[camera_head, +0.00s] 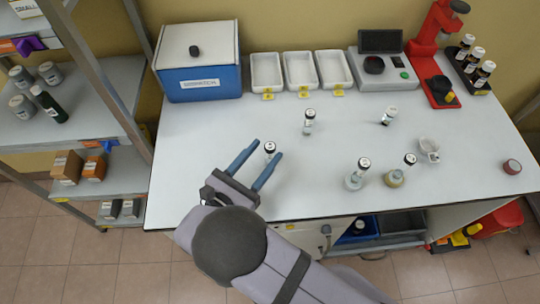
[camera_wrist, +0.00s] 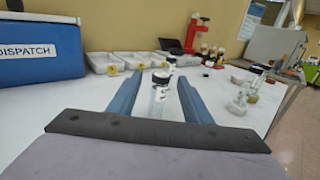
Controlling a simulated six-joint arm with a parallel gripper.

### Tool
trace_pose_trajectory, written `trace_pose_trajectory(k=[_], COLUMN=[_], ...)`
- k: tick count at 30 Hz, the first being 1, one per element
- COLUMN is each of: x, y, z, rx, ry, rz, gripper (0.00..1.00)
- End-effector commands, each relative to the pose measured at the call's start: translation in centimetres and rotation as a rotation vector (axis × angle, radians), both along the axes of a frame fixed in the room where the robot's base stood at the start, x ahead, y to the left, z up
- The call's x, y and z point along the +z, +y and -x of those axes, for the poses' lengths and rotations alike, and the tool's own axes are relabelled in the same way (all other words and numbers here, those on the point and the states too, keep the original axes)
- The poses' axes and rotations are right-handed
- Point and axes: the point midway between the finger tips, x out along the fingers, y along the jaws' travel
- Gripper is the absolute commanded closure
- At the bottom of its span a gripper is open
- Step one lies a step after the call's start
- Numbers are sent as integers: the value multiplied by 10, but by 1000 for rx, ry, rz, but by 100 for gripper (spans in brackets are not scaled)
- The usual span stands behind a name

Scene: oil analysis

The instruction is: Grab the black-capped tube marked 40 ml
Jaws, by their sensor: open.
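My gripper (camera_head: 267,151) is open, its two blue fingers reaching over the white bench. A clear tube with a black cap (camera_head: 269,154) stands upright between the fingertips, with a gap to each finger. In the wrist view the same tube (camera_wrist: 159,100) stands between the fingers; its volume mark is too small to read.
A blue box (camera_head: 205,84) and several white trays (camera_head: 268,72) line the back. A grey instrument (camera_head: 385,72), a red stand (camera_head: 428,65) and a black rack of bottles (camera_head: 465,70) are at back right. The left bench is clear.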

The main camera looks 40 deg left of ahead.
Motion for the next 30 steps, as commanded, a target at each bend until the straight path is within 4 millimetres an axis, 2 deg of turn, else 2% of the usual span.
trace_pose_trajectory(k=[6,14,20,30], x=[-5,-4,-4,-2], y=[0,1,2,4], z=[-1,-20,-24,-60], rx=[-1,-2,-2,-3], ry=[0,1,1,1], rz=[-1,-1,-1,0], gripper=[55,55,55,55])
